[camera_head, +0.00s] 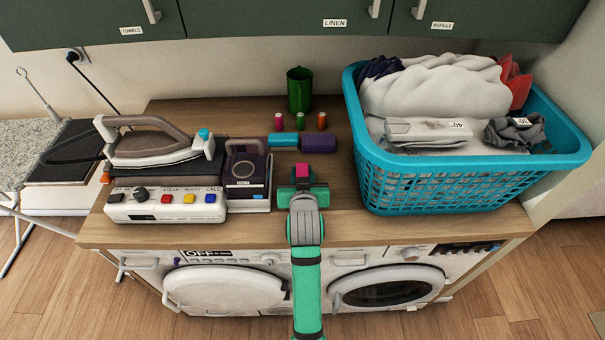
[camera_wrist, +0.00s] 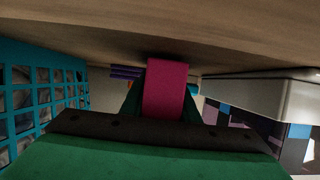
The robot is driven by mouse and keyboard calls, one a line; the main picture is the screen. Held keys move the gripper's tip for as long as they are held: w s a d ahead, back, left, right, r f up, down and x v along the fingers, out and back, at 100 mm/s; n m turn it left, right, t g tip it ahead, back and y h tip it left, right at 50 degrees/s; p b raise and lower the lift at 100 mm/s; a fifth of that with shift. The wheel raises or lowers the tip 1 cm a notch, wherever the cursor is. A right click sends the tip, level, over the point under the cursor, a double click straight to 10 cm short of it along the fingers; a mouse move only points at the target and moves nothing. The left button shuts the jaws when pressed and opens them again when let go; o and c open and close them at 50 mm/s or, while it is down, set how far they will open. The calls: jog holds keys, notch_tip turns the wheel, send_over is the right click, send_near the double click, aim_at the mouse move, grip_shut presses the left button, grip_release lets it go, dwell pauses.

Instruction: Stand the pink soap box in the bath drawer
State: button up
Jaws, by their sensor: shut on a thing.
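The pink soap box (camera_head: 302,170) is between the fingers of my gripper (camera_head: 302,182), which is shut on it. My gripper is over the wooden worktop, between the iron station and the laundry basket. In the wrist view the pink box (camera_wrist: 166,88) stands out from between the green fingers, close to the worktop surface. From the views I cannot tell whether it touches the worktop. No drawer labelled bath can be made out in either view.
A turquoise laundry basket (camera_head: 450,180) stands right of my gripper, the iron station (camera_head: 165,205) and a dark boxed device (camera_head: 246,175) left. Behind are blue and purple rolls (camera_head: 320,142), small spools (camera_head: 279,122) and a green cup (camera_head: 299,90). Washing machines (camera_head: 385,285) sit below.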

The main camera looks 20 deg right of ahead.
jog(key=shift+f, duration=0.25)
jog(key=o, duration=1.1)
jog(key=shift+r, duration=0.1)
